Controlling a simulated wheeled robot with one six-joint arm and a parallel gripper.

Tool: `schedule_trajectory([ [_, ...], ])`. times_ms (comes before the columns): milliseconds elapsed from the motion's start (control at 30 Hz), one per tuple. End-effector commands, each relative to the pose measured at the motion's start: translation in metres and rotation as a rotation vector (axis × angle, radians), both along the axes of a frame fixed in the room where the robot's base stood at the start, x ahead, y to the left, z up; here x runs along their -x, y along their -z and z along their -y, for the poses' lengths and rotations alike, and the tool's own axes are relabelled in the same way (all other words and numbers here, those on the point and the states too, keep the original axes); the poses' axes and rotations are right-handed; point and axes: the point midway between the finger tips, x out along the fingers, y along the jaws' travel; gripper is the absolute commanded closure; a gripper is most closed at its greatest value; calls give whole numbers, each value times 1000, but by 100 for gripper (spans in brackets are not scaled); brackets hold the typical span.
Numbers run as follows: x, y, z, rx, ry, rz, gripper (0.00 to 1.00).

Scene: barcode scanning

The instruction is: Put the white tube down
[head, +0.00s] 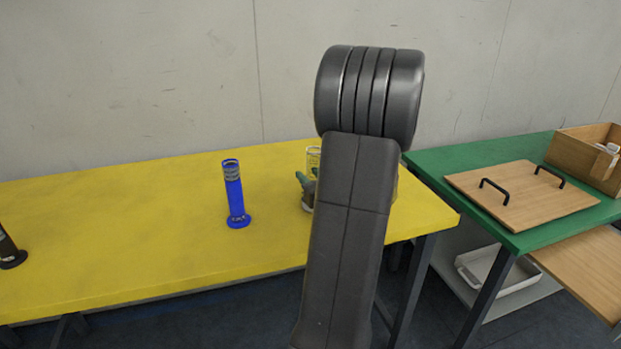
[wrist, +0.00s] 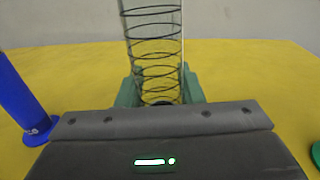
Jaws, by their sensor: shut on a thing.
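A clear, pale tube (wrist: 153,45) with dark coil-like rings stands upright between the green fingertips of my gripper (wrist: 160,92) in the wrist view. My gripper is shut on it. In the head view, the top of this tube (head: 313,155) shows just left of my arm, and a green fingertip of my gripper (head: 305,188) is beside it over the yellow table (head: 130,225). My arm hides most of the tube there. The tube's foot is hidden in the wrist view, so I cannot tell whether it touches the table.
A blue tube (head: 235,195) stands left of my gripper. A black tube (head: 8,245) stands at the far left edge. A green table (head: 430,165) with a wooden lid (head: 520,190) and box (head: 575,150) is right.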

Motion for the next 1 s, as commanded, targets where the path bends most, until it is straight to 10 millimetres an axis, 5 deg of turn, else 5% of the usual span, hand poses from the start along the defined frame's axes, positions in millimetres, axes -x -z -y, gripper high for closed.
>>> schedule_trajectory([
  [200, 0, 3, 0, 0, 0, 1, 100],
  [233, 0, 3, 0, 0, 0, 0, 62],
  [333, 0, 2, 0, 0, 0, 0, 45],
  [733, 2, -2, 2, 0, 1, 0, 45],
  [1000, 49, -2, 29, 0, 6, 0, 45],
])
